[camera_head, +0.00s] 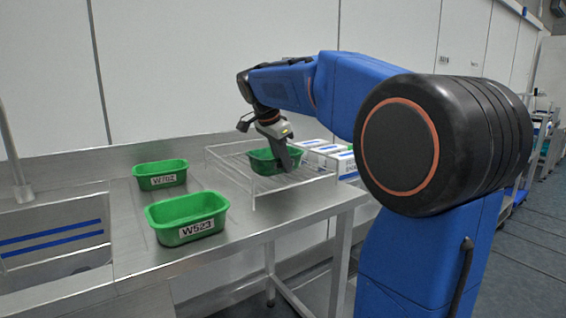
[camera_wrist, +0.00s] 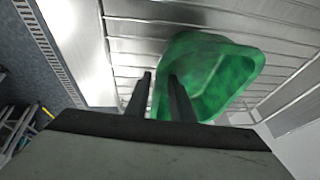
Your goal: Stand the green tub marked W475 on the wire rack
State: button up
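A green tub (camera_head: 263,163) stands on the wire rack (camera_head: 228,171), toward its right side. Its label does not show, so I cannot read its mark. My gripper (camera_head: 284,158) is at this tub, pointing down. In the wrist view, the fingers of my gripper (camera_wrist: 160,76) are apart, with one side of the green tub (camera_wrist: 212,62) between and beside them. The gap between the fingers looks wider than the tub's wall. The wire rack (camera_wrist: 135,45) shows beneath the tub.
A green tub marked W523 (camera_head: 168,212) stands on the steel table (camera_head: 262,222) at the front. Another green tub (camera_head: 145,169) behind it has a label that seems to read W762. White boxes (camera_head: 328,147) stand right of the rack. A sink basin (camera_head: 60,262) lies at the left.

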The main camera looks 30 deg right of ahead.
jog(key=v, duration=1.2)
jog(key=shift+r, duration=0.2)
dwell(0.4)
